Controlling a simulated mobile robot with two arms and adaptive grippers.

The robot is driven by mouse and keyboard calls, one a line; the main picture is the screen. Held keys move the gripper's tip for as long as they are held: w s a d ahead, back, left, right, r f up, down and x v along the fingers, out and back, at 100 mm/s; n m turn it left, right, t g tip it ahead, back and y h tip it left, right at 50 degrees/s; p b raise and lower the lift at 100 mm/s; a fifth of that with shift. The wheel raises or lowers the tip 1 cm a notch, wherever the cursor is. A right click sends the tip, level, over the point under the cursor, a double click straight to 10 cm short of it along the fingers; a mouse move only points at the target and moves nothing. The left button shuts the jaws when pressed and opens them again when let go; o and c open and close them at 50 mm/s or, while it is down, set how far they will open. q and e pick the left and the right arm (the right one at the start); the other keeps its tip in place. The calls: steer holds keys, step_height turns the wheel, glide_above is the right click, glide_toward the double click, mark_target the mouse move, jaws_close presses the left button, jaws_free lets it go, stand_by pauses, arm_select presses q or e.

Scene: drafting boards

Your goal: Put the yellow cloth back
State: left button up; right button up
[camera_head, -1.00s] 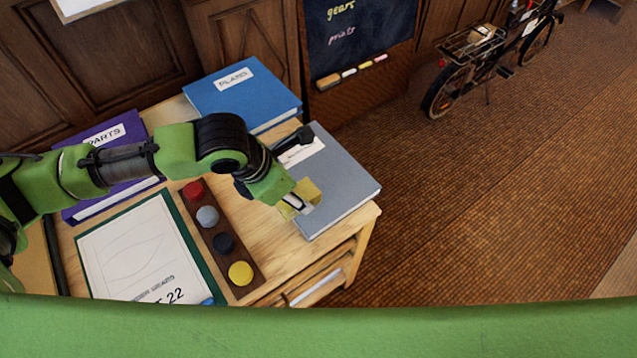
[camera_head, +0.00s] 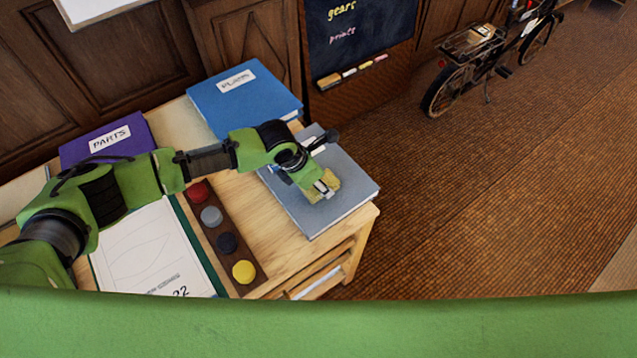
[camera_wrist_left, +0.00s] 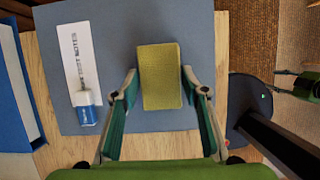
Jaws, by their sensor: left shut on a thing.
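The yellow cloth (camera_head: 335,181) is a small, thick, folded block over the grey binder (camera_head: 350,205). My left gripper (camera_head: 322,188) is shut on it. In the left wrist view the cloth (camera_wrist_left: 160,75) sits between the two fingertips of my left gripper (camera_wrist_left: 160,82), with the grey binder (camera_wrist_left: 115,30) behind it. I cannot tell whether the cloth touches the binder.
A small blue and white object (camera_wrist_left: 87,108) lies on the grey binder near its label. A blue binder (camera_head: 250,100), a purple binder (camera_head: 110,150) and a dark strip with round coloured pieces (camera_head: 225,222) share the desk. Floor lies beyond the desk's right edge.

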arm_select(q)
steer(key=shift+f, duration=0.9)
steer(key=o, duration=1)
steer(key=shift+r, duration=0.15)
steer(key=shift+s+a+r, duration=0.1)
steer(key=shift+a+r, duration=0.1)
steer(key=shift+r, duration=0.15)
steer(key=b+v, duration=0.1)
steer(key=v, duration=1)
steer(key=shift+b, duration=0.3)
steer(key=shift+s, duration=0.1)
